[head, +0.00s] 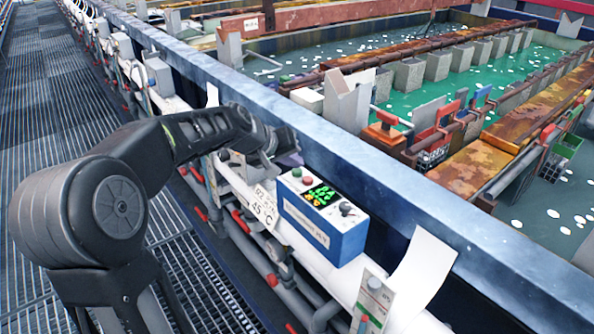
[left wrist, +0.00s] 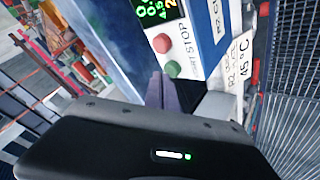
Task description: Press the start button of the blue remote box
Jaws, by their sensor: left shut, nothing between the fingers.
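The blue remote box (head: 318,238) sits on the white rail beside the tank wall, with a white top panel and a lit display (head: 321,195). A green button (head: 296,172) and a red button (head: 307,180) sit at its far end. In the left wrist view the green button (left wrist: 172,67) is nearest the fingers, the red button (left wrist: 162,43) beyond it, with START and STOP printed alongside. My left gripper (left wrist: 161,82) is shut and empty, its tips close beside the green button. I cannot tell whether they touch. In the head view the gripper (head: 289,158) is partly hidden by my arm.
A long blue tank wall (head: 350,170) runs right behind the box. White label sheets (head: 420,270) stand up nearer on the rail, and a 45 °C tag (head: 264,207) hangs beside the box. Pipes with red fittings run below. The grated walkway (head: 50,110) at left is clear.

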